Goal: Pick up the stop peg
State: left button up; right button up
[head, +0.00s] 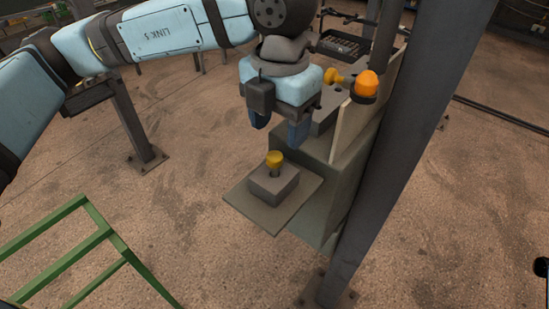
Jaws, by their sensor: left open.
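A yellow-headed peg (274,161), which looks like the stop peg, stands upright in a grey block (272,184). The block sits on a flat shelf plate (245,205) fixed to the front of a grey cabinet (347,180). My left gripper (280,128) points down above the peg, with its two blue fingers apart and nothing between them. The fingertips are clear of the peg's head in the picture. My right gripper is not in view.
A second yellow knob (334,77) and an orange dome (366,83) are on the cabinet's upper part, close to my left gripper. A thick dark post (400,150) rises at the right. A green frame (60,230) stands at lower left.

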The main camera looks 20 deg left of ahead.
aim_at(274, 156)
pick_arm(q)
notch_tip(274, 156, down, 3)
jog(key=shift+w+r, duration=0.1)
jog(key=shift+r, duration=0.1)
jog(key=f, duration=0.1)
jog(key=f+p, duration=0.2)
jog(key=f, duration=0.1)
jog(key=shift+s+a+f, duration=0.1)
jog(key=shift+s+a, duration=0.2)
jog(key=shift+a, duration=0.05)
jog(key=shift+f, duration=0.45)
jog(key=shift+w, duration=0.1)
jog(key=c, duration=1.1)
